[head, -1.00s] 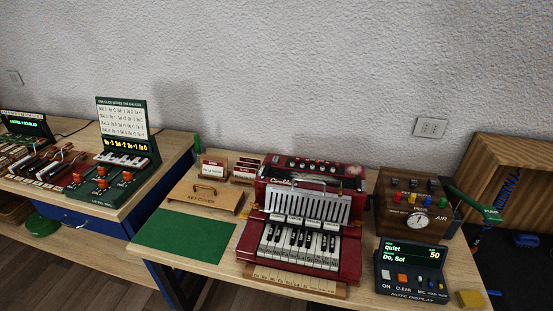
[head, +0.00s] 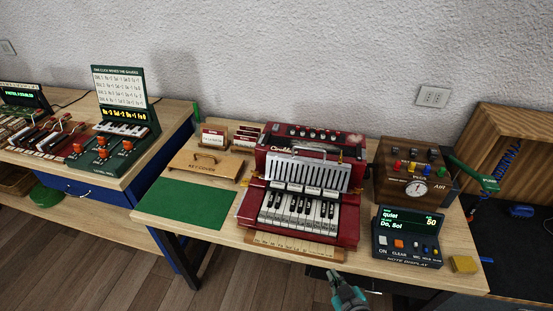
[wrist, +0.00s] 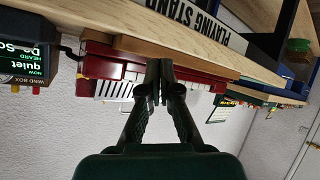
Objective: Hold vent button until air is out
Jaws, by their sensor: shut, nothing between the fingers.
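A red accordion (head: 345,225) with piano keys stands on the wooden table; it also shows upside down in the wrist view (wrist: 100,65). I cannot make out which button is the vent button. A note display (head: 408,238) reads "quiet", "Do, Sol" and 50. My gripper (head: 334,275) is at the bottom of the head view, in front of the table edge. In the wrist view its fingers (wrist: 160,70) are together and empty, apart from the accordion in appearance, though depth is unclear.
A green mat (head: 186,208) and a wooden lid with handle (head: 207,168) lie left of the accordion. A yellow block (head: 464,264) is at the right front corner. A dark tray with wooden walls (head: 515,140) is at right. The front table edge lies near my gripper.

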